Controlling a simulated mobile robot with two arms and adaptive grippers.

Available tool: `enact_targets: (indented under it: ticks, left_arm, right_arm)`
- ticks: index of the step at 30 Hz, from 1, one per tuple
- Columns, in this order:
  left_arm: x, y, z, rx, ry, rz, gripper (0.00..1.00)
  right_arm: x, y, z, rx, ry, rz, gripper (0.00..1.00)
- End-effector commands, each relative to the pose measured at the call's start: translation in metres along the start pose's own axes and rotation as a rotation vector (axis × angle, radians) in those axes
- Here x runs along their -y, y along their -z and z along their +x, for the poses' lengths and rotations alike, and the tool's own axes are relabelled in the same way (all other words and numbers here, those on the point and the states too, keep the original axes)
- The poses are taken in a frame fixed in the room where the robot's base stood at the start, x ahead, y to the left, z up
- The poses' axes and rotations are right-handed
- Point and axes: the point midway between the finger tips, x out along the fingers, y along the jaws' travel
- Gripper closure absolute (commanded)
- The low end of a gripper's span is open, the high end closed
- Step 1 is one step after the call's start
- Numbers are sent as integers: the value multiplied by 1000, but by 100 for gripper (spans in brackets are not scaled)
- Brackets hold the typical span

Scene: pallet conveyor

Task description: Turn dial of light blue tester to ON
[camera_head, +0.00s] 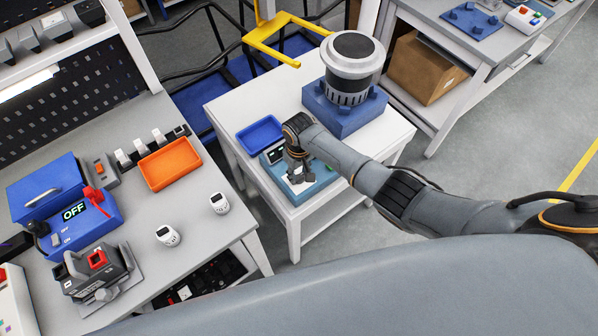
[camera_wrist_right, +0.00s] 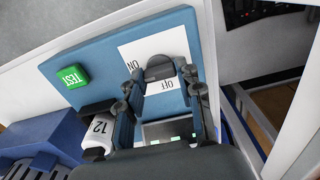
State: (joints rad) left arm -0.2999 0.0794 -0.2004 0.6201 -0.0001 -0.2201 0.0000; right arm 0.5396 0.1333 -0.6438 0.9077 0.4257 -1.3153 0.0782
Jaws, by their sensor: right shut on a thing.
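The light blue tester (camera_head: 324,180) lies on a white table in front of my right arm in the head view. In the right wrist view the tester (camera_wrist_right: 103,57) shows a white plate with the labels ON and OFF and a green TEST button (camera_wrist_right: 73,76). The dark dial (camera_wrist_right: 160,67) sits on the plate beside these labels. My right gripper (camera_wrist_right: 163,73) is shut on the dial, one finger on each side; it also shows over the tester in the head view (camera_head: 298,175). Which label the dial points to is unclear. My left gripper is not in view.
A blue tray (camera_head: 259,134) and a grey motor-like unit (camera_head: 352,55) on a blue block stand on the same white table (camera_head: 226,108). A white cylinder marked 12 (camera_wrist_right: 96,138) is by the tester. A workbench (camera_head: 190,225) stands at left.

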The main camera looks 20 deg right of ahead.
Motion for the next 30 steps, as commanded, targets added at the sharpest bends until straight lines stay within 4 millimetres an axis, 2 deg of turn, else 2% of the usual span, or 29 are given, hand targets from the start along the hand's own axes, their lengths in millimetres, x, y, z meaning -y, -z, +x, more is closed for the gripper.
enact_targets:
  ticks: [5, 6, 9, 21, 26, 30]
  left_arm:
    - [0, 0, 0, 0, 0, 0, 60]
    - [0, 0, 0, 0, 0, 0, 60]
    - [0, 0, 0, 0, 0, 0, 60]
    - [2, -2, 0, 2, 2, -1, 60]
    - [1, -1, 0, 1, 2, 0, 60]
    - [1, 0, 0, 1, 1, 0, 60]
  right_arm:
    - [0, 1, -1, -3, 0, 3, 96]
    - [0, 1, -1, -3, 0, 3, 62]
    - [0, 1, -1, -3, 0, 2, 42]
    - [0, 1, -4, -2, 0, 0, 42]
    - [-1, 1, -23, -4, 0, 1, 42]
    - [0, 1, -51, -6, 0, -1, 42]
